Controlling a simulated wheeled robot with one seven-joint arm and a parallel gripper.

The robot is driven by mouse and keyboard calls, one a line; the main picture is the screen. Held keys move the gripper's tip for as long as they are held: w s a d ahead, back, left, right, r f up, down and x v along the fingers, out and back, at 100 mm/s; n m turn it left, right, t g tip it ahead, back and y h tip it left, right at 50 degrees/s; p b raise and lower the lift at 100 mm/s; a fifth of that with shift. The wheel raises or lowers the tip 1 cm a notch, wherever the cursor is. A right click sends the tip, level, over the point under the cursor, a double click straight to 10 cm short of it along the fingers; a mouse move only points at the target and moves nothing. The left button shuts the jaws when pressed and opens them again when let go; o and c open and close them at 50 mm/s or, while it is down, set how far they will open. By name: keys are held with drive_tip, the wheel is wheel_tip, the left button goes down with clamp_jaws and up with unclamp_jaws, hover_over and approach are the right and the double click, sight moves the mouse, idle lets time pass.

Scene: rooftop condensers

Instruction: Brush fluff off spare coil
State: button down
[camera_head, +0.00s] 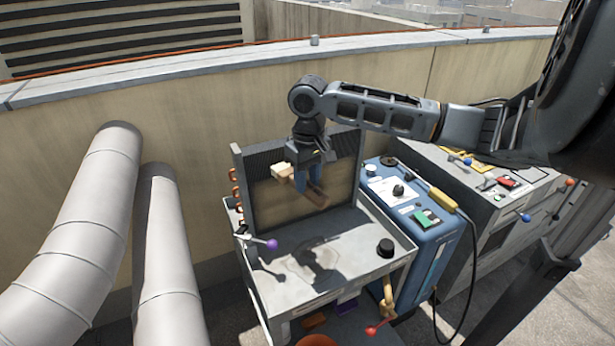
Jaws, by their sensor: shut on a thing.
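The spare coil (345,172) stands upright at the back of a grey cart, a dark finned panel in a frame with copper bends on its left side. A tan-brown layer, which looks like fluff, covers much of its face below a dark upper strip. My gripper (308,181) points down in front of the coil, its bluish fingers shut on a brush (284,171). The brush has a pale end at left and a brown part to the lower right. I cannot tell whether it touches the coil. The fingers and brush hide part of the coil's middle.
The cart top (335,262) is mostly bare, with a black knob (386,248) and a purple-tipped lever (271,244). A blue machine (415,225) stands close at right, with grey cabinets beyond. Large white pipes (85,215) stand at left. A parapet wall (210,125) runs behind.

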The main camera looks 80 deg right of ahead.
sight(316, 195)
drive_tip(key=shift+f+b, duration=0.55)
drive_tip(key=shift+f, duration=0.8)
drive_tip(key=shift+d+r+p, duration=0.15)
drive_tip(key=shift+r+p, duration=1.8)
drive_tip(key=shift+r, duration=0.2)
drive_tip(key=shift+f+b, duration=1.15)
drive_tip(key=shift+f, duration=1)
drive_tip(key=shift+r+p, duration=1.05)
drive_tip(key=shift+r, duration=1.05)
drive_tip(key=shift+s+a, duration=0.7)
drive_tip(key=shift+a, duration=0.2)
drive_tip(key=shift+s+a, duration=0.7)
drive_tip(key=shift+a, duration=0.15)
drive_tip(key=shift+s, duration=0.1)
drive_tip(key=shift+s+a+b, duration=0.15)
drive_tip(key=shift+s+a, duration=0.65)
drive_tip(key=shift+a, duration=0.15)
drive_tip(key=shift+s+a+b, duration=0.15)
drive_tip(key=shift+s+a, duration=0.6)
drive_tip(key=shift+a, duration=0.2)
